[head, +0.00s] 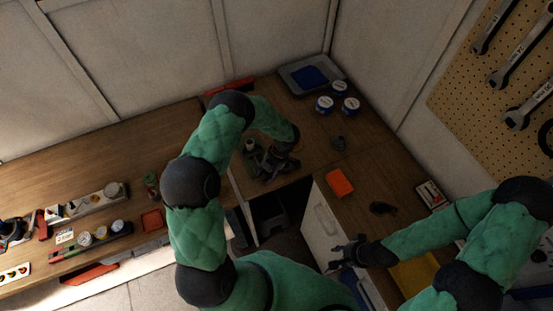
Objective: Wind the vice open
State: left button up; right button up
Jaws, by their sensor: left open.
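A small dark green and grey device (251,147), which looks like the vice, stands on the wooden bench near the inner corner. My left gripper (266,170) points down beside it and is open. The gripper and wrist hide part of the device, so its handle and jaws cannot be made out. I cannot tell whether the fingers touch it. My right gripper (338,256) is away from the vice, in front of the right bench's white cabinet, and looks open and empty.
An orange box (340,183) lies on the right bench. Several round tins (325,104) and a grey tray with blue (309,75) stand at the back. Tools and gauges (85,238) crowd the left bench. Wrenches (520,60) hang on the pegboard. A dark gap (270,213) lies below the corner.

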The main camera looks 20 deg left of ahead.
pick_arm(q)
jog(key=v, duration=1)
jog(key=shift+w+r, duration=0.15)
jog(key=shift+r, duration=0.25)
jog(key=f+p, duration=0.1)
jog(key=p, duration=0.5)
jog(key=p+x, duration=0.1)
jog(key=x, duration=0.9)
jog(key=shift+s+a+f, duration=0.1)
jog(key=shift+s+f, duration=0.1)
jog(key=shift+f, duration=0.15)
jog(key=shift+c, duration=0.3)
jog(key=c, duration=0.8)
